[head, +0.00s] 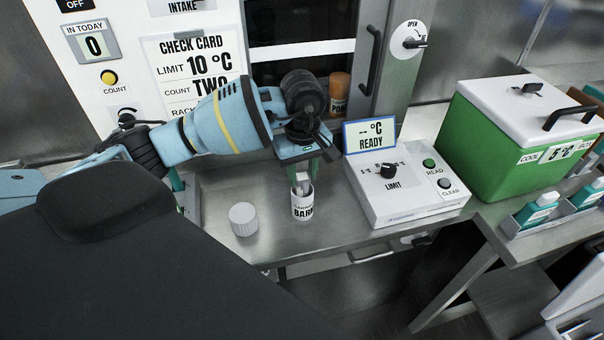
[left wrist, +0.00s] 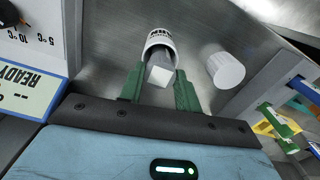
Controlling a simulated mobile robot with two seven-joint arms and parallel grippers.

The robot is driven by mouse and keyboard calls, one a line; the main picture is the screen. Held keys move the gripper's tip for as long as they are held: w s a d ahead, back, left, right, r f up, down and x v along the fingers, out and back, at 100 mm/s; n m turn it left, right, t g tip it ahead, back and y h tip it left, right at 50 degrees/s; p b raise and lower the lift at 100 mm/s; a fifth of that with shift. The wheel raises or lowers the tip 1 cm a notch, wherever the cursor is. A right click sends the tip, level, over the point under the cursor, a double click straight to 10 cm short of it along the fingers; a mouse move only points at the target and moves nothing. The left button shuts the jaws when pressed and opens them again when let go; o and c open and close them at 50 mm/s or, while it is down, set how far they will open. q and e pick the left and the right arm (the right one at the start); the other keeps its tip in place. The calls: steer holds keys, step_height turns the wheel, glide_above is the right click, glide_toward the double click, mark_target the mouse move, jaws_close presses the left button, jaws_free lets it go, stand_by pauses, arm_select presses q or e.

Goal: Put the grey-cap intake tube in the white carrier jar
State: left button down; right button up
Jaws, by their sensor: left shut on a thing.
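The white carrier jar (head: 303,207) stands upright on the steel bench, with dark lettering on its side. It also shows in the left wrist view (left wrist: 160,38). My left gripper (head: 303,173) points down over the jar, its green fingers shut on the grey-cap intake tube (left wrist: 160,74). The tube's grey square cap faces the wrist camera, between the fingers. Its lower end lines up with the jar's mouth and appears to be inside it; how deep it sits is hidden. My right gripper is not in view.
A ribbed white lid (head: 243,219) lies on the bench left of the jar. A reader box (head: 405,190) stands close on the right. An orange-capped container (head: 340,92) stands behind. A green cooler (head: 520,130) is at the far right. The bench's front edge is near the jar.

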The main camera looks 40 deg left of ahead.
arm_select(q)
steer(key=shift+f, duration=0.65)
steer(key=c, duration=1)
jaws_free()
step_height(320, 180, up, 12)
